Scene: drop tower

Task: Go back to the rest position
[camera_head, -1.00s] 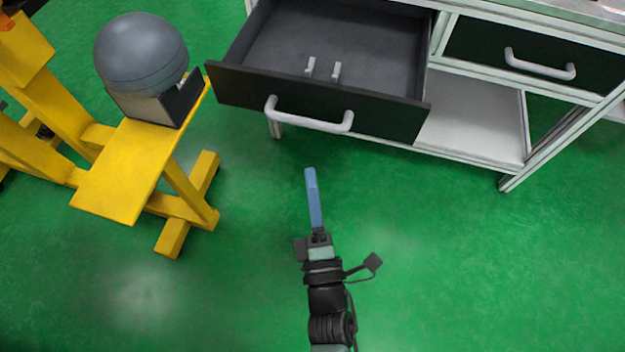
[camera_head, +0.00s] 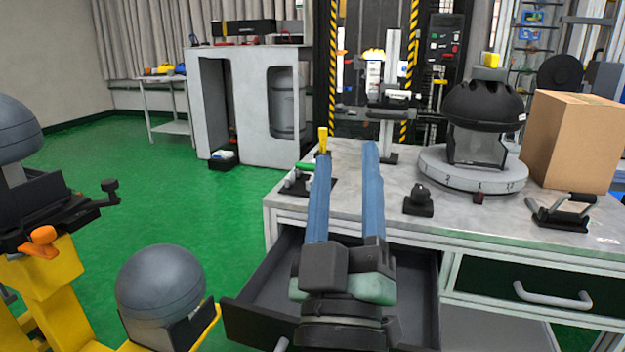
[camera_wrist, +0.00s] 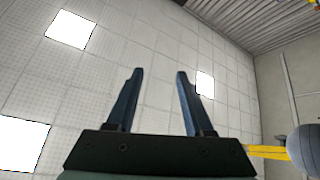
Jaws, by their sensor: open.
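My gripper (camera_head: 346,165) is raised in the middle of the head view, its two long blue fingers pointing up and apart. It is open, with nothing between the fingers. In the wrist view my gripper (camera_wrist: 156,88) also shows open and empty against the ceiling. Behind the fingers in the head view is the grey workbench (camera_head: 470,215). The pulled-out black drawer (camera_head: 262,318) under the bench is partly hidden by my gripper; I cannot see its whole inside.
A black helmet (camera_head: 484,104) sits on a round turntable (camera_head: 473,172). A cardboard box (camera_head: 575,140) stands at the bench's right. A toggle clamp (camera_head: 562,212) lies in front. A grey ball (camera_head: 160,284) on a yellow stand (camera_head: 205,325) is left of the drawer. Green floor (camera_head: 160,210) is free at left.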

